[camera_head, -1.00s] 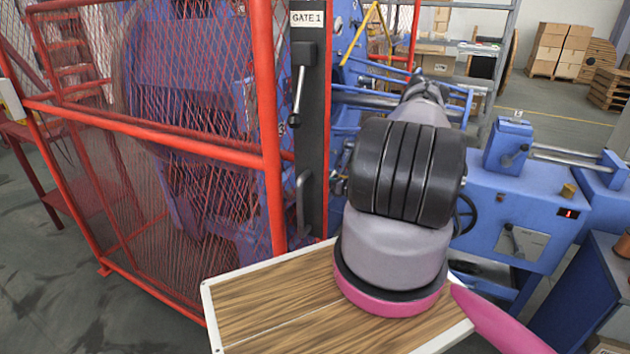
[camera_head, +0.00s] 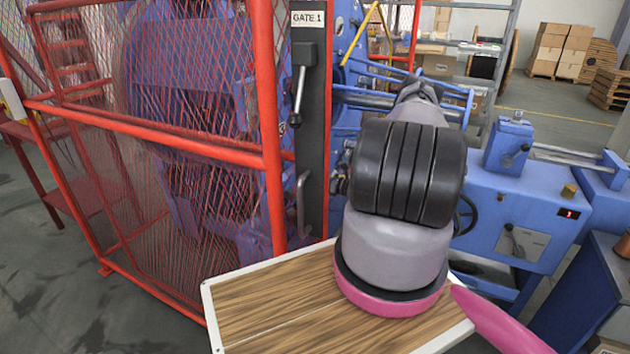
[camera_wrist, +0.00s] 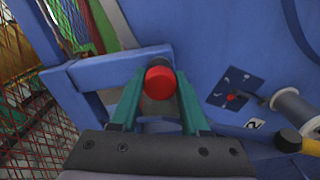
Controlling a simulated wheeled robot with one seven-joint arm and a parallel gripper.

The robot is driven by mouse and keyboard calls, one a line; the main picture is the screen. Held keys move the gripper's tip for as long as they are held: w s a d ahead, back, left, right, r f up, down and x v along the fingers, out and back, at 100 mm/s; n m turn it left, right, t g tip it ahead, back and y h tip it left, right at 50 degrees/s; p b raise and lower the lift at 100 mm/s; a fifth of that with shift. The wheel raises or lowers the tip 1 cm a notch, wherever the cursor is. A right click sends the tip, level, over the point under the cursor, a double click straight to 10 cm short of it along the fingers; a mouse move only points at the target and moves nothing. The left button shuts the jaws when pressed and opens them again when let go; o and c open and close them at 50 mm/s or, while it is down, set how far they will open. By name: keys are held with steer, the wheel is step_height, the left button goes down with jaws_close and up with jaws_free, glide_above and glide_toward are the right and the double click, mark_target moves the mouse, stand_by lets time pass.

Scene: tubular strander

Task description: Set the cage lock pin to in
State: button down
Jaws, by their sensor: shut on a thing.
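A round red knob (camera_wrist: 160,80) on a dark shaft, which looks like the cage lock pin, shows in the middle of the wrist view. It sits beside a blue bracket (camera_wrist: 95,72), in front of a blue panel. My gripper (camera_wrist: 158,92) has its green fingers on either side of the knob and is shut on it. How deep the pin sits is hidden behind the knob and fingers. In the head view my arm covers the gripper and the pin.
A red mesh guard (camera_head: 190,148) with a GATE 1 post (camera_head: 313,120) stands left of my arm. A blue machine housing (camera_head: 515,215) with a small display is on the right.

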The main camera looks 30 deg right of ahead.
steer(key=shift+w+a, duration=0.35)
steer(key=shift+w, duration=0.15)
steer(key=shift+c, duration=1.9)
jaws_free()
steer(key=shift+a, duration=0.1)
steer(key=v, duration=1)
steer(key=shift+s+d, duration=0.3)
